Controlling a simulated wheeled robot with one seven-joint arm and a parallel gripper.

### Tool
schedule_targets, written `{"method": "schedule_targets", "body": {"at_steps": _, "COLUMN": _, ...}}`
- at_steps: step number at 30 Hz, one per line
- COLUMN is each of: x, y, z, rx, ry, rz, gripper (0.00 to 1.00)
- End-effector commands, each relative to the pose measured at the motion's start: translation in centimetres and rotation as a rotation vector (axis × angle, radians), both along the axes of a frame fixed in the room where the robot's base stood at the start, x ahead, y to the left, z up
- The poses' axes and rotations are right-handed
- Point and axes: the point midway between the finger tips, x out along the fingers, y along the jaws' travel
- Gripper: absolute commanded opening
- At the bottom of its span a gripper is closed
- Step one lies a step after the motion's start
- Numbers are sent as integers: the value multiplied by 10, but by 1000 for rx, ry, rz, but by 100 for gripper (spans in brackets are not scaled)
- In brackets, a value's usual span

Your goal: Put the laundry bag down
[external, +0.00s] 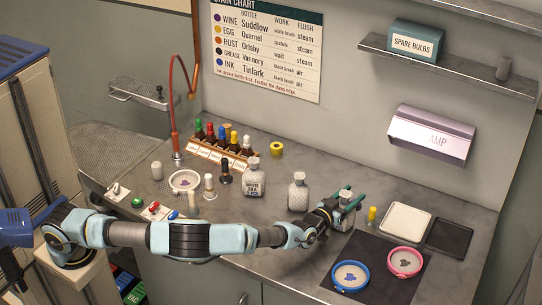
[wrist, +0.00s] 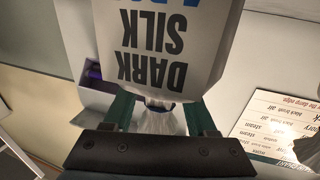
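My gripper (external: 346,198) is at the right part of the bench.
Blue (external: 350,276) and pink (external: 405,262) hoops lie on a dark mat (external: 391,290). A lamp (external: 432,135) hangs above.

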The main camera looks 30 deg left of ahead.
Motion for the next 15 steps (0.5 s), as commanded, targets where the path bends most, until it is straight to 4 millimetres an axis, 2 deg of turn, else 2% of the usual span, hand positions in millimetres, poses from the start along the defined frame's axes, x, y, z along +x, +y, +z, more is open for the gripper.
{"method": "schedule_targets", "body": {"at_steps": 10, "x": -2, "y": 0, "z": 4, "rx": 0, "ry": 1, "rz": -1, "gripper": 58}}
{"method": "schedule_targets", "body": {"at_steps": 15, "x": -26, "y": 5, "z": 1, "rx": -1, "ry": 2, "rz": -1, "gripper": 58}}
